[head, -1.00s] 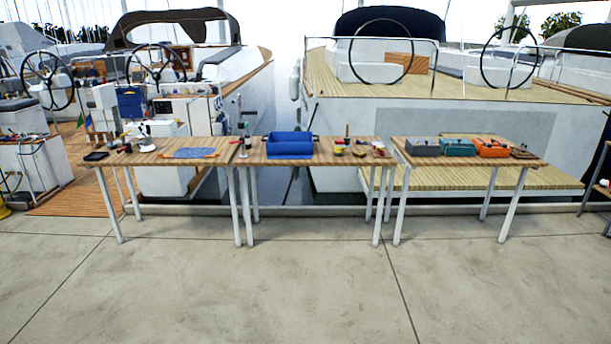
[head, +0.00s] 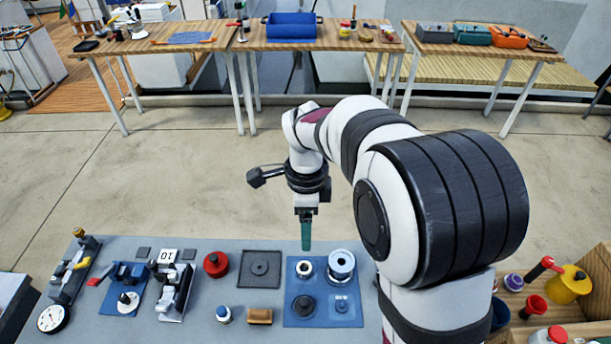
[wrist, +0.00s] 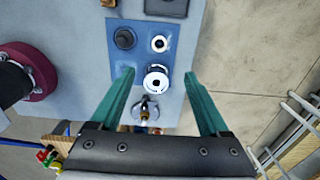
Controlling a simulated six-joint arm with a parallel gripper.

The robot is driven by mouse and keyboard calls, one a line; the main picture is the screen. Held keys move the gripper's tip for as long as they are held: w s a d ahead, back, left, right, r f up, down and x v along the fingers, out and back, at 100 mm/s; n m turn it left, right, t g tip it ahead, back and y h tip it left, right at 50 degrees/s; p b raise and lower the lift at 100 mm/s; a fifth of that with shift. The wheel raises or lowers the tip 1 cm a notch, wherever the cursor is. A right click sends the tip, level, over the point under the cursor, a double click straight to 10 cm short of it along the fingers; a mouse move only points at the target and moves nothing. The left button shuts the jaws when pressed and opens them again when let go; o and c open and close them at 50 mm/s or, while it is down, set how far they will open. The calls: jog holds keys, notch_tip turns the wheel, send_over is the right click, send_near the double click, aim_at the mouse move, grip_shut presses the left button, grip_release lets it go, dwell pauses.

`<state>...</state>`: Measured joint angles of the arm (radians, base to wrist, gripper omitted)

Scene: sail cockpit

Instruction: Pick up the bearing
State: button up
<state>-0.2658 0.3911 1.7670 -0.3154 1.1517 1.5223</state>
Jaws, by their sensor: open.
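The small pale ring with a dark hole, which looks like the bearing (head: 304,268), lies at the far left of a blue mat (head: 325,316) on the near bench. It also shows in the wrist view (wrist: 159,43). A larger silver-and-blue wheel (head: 341,264) sits beside it, apart from it.
Left on the bench are a red round part (head: 216,264), a dark square plate (head: 260,268), a brown block (head: 260,316) and several fixtures. A wooden box (head: 545,325) with colourful items stands at right. Far tables stand across open floor.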

aim_at(304, 269)
jog(key=f, duration=1.5)
jog(key=shift+a+f, duration=0.2)
jog(key=shift+f, duration=0.2)
grip_shut()
